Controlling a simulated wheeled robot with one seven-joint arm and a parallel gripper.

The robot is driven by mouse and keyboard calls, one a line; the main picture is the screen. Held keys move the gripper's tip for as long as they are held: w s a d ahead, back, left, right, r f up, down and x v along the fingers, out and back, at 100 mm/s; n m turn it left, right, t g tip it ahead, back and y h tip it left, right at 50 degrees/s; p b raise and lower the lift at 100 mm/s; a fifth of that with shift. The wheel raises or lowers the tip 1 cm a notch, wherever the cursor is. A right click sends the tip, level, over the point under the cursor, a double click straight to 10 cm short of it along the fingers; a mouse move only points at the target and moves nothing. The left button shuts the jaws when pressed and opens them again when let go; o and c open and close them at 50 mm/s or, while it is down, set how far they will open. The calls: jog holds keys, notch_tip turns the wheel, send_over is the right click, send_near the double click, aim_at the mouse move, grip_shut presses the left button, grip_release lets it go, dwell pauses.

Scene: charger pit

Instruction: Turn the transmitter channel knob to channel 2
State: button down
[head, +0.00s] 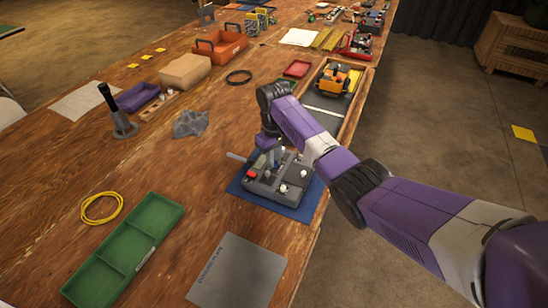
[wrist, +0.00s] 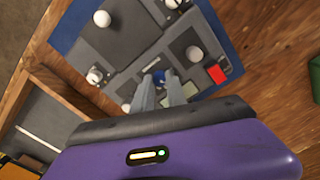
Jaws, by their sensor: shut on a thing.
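The transmitter (head: 260,190) is a dark grey box on a blue mat (head: 304,212) near the table's right edge. Its top carries several white knobs and a red button (head: 251,174); a rod sticks out at its left. In the wrist view the transmitter (wrist: 125,45) fills the upper middle, with the red button (wrist: 217,74) at right. My gripper (wrist: 160,80) points down at the panel, its two grey fingers closed on a small dark blue knob (wrist: 159,74). The fingers hide much of this knob, and I cannot read its channel marks. In the head view my gripper (head: 269,166) is over the box's far part.
A crate (head: 335,113) with an orange toy vehicle (head: 336,82) stands just beyond the transmitter. A grey sheet (head: 238,272) and a green tray (head: 128,248) lie nearer. A grey crumpled piece (head: 190,124) lies left. Bare table lies left of the mat.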

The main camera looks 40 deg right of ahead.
jog(key=shift+r+n+p, duration=0.1)
jog(key=shift+n+p, duration=0.2)
jog(key=shift+n, duration=0.8)
jog(key=c, duration=1.3)
grip_release()
jog(key=shift+c, duration=0.2)
jog(key=shift+r, duration=3.85)
